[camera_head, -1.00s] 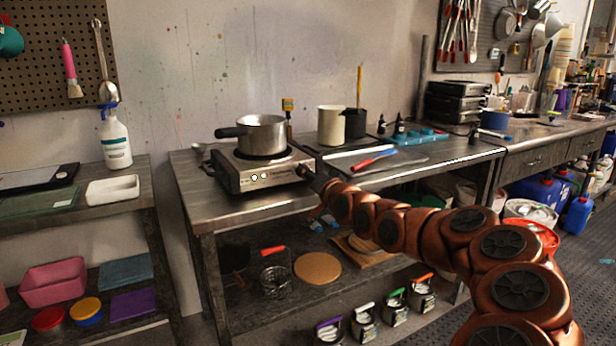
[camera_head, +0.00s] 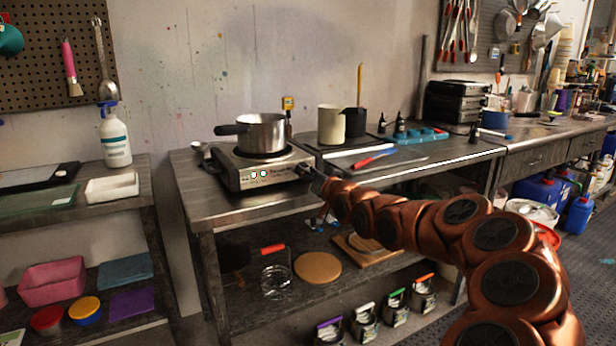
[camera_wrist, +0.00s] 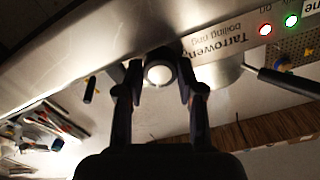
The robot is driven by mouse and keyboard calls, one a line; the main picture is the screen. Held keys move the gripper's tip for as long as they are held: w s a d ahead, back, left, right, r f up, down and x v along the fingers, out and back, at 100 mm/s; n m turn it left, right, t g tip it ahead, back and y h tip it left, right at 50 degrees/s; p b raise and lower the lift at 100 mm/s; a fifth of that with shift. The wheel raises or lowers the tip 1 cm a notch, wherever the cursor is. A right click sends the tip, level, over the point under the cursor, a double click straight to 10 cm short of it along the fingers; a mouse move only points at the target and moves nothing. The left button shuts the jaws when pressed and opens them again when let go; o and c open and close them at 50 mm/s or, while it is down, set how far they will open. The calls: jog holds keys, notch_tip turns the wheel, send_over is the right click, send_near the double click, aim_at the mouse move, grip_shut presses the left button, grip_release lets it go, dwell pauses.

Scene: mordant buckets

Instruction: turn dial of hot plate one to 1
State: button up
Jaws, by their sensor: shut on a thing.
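The hot plate (camera_head: 262,172) is a silver box at the front left of the metal table, with a saucepan (camera_head: 262,134) on top. My gripper (camera_head: 306,171) is at the right end of its front face. In the wrist view, my gripper's dark fingers (camera_wrist: 160,70) are shut on the round, pale-capped dial (camera_wrist: 158,75), one on each side. The front label appears upside down there, beside a red light (camera_wrist: 265,29) and a green light (camera_wrist: 291,21). The dial's pointer and scale marks cannot be read. In the head view, my gripper hides the dial.
A cream pot (camera_head: 331,125) and a tray with a red-and-blue-handled tool (camera_head: 374,158) stand right of the hot plate. The saucepan's handle (camera_head: 229,130) points left. A shelf with a spray bottle (camera_head: 115,138) stands farther left. The lower shelf holds a round board (camera_head: 318,268).

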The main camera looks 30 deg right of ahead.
jog(key=n, duration=0.4)
jog(key=shift+d+n+b, duration=0.1)
jog(key=shift+n+b, duration=0.2)
jog(key=shift+b, duration=0.05)
jog(key=n+b, duration=0.1)
jog(key=n, duration=0.2)
jog(key=shift+n, duration=0.3)
jog(key=n+b, duration=0.1)
jog(key=n, duration=0.3)
jog(key=shift+n+b, duration=0.3)
jog(key=shift+b, duration=0.05)
jog(key=n+b, duration=0.1)
jog(key=n, duration=0.3)
jog(key=shift+b, duration=0.35)
jog(key=o, duration=1.1)
jog(key=shift+o, duration=0.2)
